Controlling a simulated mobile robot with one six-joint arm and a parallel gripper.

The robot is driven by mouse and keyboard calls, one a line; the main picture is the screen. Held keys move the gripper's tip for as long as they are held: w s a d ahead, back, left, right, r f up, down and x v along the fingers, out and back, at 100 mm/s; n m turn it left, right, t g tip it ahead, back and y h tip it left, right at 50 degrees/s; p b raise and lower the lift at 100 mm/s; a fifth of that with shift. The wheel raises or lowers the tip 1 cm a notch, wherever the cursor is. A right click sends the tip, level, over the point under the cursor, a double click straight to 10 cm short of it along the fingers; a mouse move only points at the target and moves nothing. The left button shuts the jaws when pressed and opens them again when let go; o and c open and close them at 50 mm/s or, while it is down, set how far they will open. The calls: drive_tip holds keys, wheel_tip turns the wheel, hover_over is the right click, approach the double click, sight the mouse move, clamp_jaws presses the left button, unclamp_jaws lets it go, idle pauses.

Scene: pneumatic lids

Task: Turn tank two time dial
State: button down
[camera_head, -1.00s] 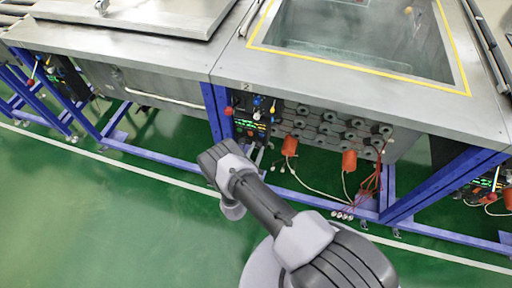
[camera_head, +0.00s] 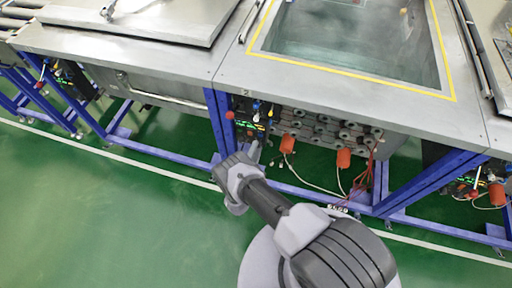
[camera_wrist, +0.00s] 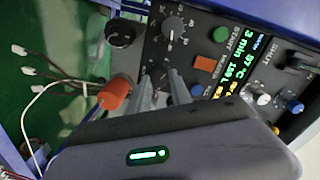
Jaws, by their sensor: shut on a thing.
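The tank two control panel (camera_head: 250,113) sits below the tank edge marked 2 and also fills the right of the wrist view (camera_wrist: 222,95). Its lit display (camera_wrist: 219,68) reads about 3 min and 57 °C. A black dial with tick marks (camera_wrist: 172,28) is plain in the wrist view. A second dial (camera_wrist: 158,71) lies at the fingertips, partly hidden by them. My gripper (camera_wrist: 162,82) is shut on this second dial, its two fingers on either side. Which dial is the time dial I cannot read. In the head view my gripper (camera_head: 254,152) is at the panel's lower edge.
An orange button (camera_wrist: 204,64), a green button (camera_wrist: 221,34) and blue and white knobs are close by. An orange float-like part (camera_wrist: 114,93) and loose cables hang to the left. Blue frame legs (camera_head: 218,120) flank the panel. The green floor in front is clear.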

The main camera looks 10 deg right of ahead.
drive_tip(key=shift+m, duration=0.5)
drive_tip(key=c, duration=1.2)
unclamp_jaws()
drive_tip(key=shift+o, duration=0.2)
drive_tip(key=p+v, duration=0.1)
drive_tip(key=v, duration=1.6)
drive_tip(key=shift+s, duration=0.2)
